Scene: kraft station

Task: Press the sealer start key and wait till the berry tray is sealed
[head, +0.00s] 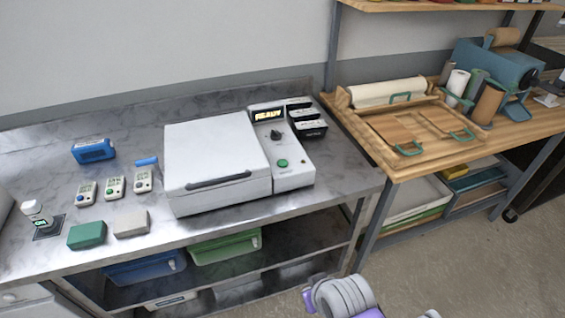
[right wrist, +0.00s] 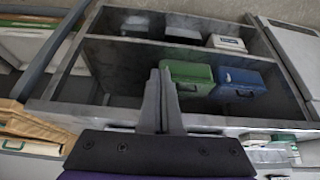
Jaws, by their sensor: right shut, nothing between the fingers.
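The white sealer (head: 217,158) stands on the steel bench in the head view. Its lid is down, with a dark handle along the front. The control panel at its right has a lit display (head: 268,115) that appears to read READY, a dark knob (head: 276,134) and a round green start key (head: 283,163). No berry tray is visible; the closed lid hides the inside. My right gripper (right wrist: 163,75) is shut and empty in the right wrist view, with the bench's lower shelf beyond it. It is apart from the key. My left gripper is not in view.
Small meters (head: 115,188), a blue device (head: 94,151), and green (head: 87,235) and grey (head: 131,223) blocks lie left of the sealer. Green (head: 226,247) and blue (head: 146,267) bins sit on the shelf below. A wooden table (head: 400,172) with trays and rolls adjoins at right.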

